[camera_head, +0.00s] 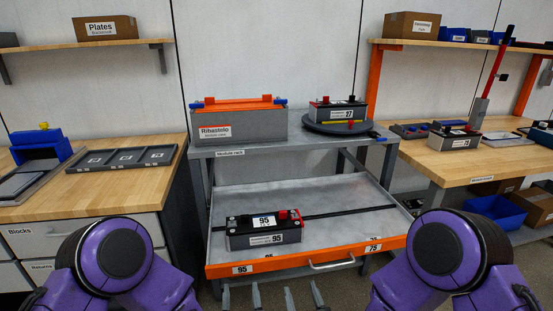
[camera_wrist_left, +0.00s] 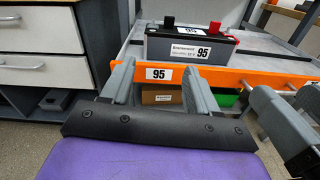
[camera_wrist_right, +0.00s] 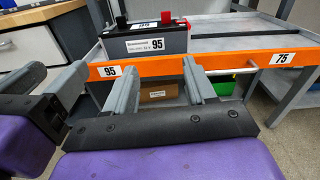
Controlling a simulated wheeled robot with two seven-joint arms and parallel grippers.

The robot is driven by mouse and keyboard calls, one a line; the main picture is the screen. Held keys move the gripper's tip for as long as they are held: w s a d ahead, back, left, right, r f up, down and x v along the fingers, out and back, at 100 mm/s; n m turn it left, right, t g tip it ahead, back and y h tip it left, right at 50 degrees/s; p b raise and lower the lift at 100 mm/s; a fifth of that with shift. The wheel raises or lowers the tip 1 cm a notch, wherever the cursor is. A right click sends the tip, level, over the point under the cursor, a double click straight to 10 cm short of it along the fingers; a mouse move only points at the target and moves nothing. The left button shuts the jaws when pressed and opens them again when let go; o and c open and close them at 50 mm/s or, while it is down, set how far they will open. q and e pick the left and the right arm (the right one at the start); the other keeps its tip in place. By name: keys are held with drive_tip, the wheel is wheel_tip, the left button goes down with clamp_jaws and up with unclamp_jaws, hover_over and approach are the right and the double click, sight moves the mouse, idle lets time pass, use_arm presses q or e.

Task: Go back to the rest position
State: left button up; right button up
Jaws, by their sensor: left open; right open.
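My left gripper (camera_head: 241,296) and my right gripper (camera_head: 303,297) are low at the bottom of the head view, side by side, in front of the orange drawer front. Both are open with nothing between the fingers. In the left wrist view the left fingers (camera_wrist_left: 160,88) stand apart below the orange front, and part of my right gripper shows at the right edge. In the right wrist view the right fingers (camera_wrist_right: 159,90) are also apart, with my left gripper at the left edge. No object touches either gripper.
A black-and-grey battery module marked 95 (camera_head: 264,230) sits on the left of the pulled-out drawer tray (camera_head: 345,200). The orange front (camera_head: 290,262) carries a handle. A grey bin (camera_head: 240,124) and a module on a round turntable (camera_head: 338,122) stand above. Wooden benches flank both sides.

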use_arm(q)
drive_tip(key=s+a+f+m+g+h+p, duration=0.1)
drive_tip(key=s+a+f+m+g, duration=0.35)
drive_tip(key=m, duration=0.45)
drive_tip(key=s+a+f+m+g+p, duration=0.2)
drive_tip(key=s+a+f+m, duration=0.25)
drive_tip(key=f+m, duration=0.35)
use_arm(e)
drive_tip(key=s+d+f+n+g+h, duration=0.3)
drive_tip(key=s+d+f+n+g, duration=0.4)
drive_tip(key=s+d+f+n, duration=0.45)
use_arm(q)
drive_tip(key=s+a+f+m+g+p, duration=0.1)
drive_tip(key=s+a+m+g, duration=0.3)
drive_tip(key=s, duration=0.5)
drive_tip(key=s+a+f+m+g+y+p, duration=0.1)
drive_tip(key=s+a+f+m+g, duration=0.3)
drive_tip(key=s+a+m, duration=0.5)
use_arm(e)
drive_tip(key=s+d+f+n+g+h, duration=0.1)
drive_tip(key=s+d+f+n+g, duration=0.2)
drive_tip(key=s+d+n, duration=0.3)
drive_tip(key=s+d+f+n+g+h, duration=0.2)
drive_tip(key=s+d+n+g, duration=0.2)
drive_tip(key=s+d+n, duration=0.2)
drive_tip(key=s+n, duration=0.2)
drive_tip(key=s, duration=0.1)
drive_tip(key=shift+s+d+f+n, duration=0.2)
drive_tip(key=shift+d+f+n, duration=0.15)
drive_tip(key=shift+f, duration=0.05)
